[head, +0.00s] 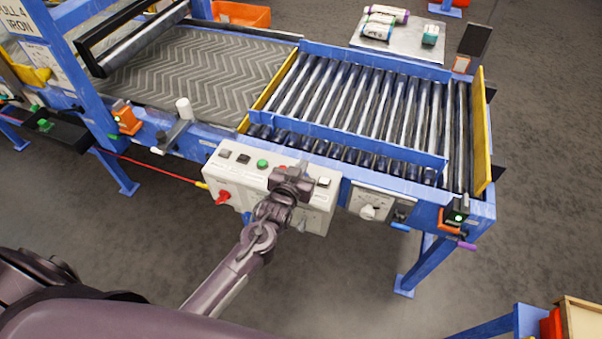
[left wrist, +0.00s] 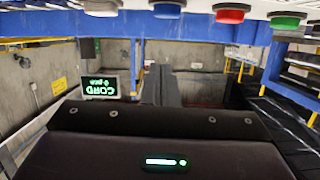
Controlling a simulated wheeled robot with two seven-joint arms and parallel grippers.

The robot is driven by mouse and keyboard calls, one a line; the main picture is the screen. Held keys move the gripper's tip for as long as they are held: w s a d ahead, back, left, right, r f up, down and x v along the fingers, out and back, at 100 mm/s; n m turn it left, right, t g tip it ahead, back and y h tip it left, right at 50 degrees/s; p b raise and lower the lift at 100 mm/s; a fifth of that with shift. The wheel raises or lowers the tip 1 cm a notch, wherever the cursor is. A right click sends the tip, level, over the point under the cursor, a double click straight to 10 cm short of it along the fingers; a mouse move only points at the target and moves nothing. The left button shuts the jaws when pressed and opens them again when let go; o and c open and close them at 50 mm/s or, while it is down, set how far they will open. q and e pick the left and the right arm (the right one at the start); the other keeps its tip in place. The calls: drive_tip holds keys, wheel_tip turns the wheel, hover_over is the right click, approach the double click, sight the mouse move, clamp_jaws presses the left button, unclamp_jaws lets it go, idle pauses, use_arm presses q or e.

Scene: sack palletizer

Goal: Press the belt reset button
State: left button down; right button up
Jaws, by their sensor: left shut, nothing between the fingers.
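A pale control panel (head: 237,174) hangs on the front side of the conveyor. Its top face carries a row of buttons, among them green (head: 262,163), red (head: 284,168) and white (head: 323,182) ones. My left gripper (head: 301,172) is shut and empty, over the panel between the red and white buttons, and hides that part. In the left wrist view, upside down, a blue button (left wrist: 168,8) shows between white (left wrist: 100,7) and red (left wrist: 231,13). I cannot read which one is belt reset, nor tell whether the gripper touches a button. My right gripper is out of view.
A red knob (head: 222,198) sticks out of the panel front. A box with a white dial (head: 370,204) is right of the panel. Behind are the rollers (head: 355,95) and the patterned belt (head: 190,75). In the left wrist view, a small lit screen (left wrist: 100,87) stands behind.

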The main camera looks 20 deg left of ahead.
use_arm(q)
drive_tip(key=shift+a+f, duration=0.1)
drive_tip(key=shift+f, duration=1.9)
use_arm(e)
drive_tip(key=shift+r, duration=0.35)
use_arm(q)
drive_tip(key=shift+f, duration=0.1)
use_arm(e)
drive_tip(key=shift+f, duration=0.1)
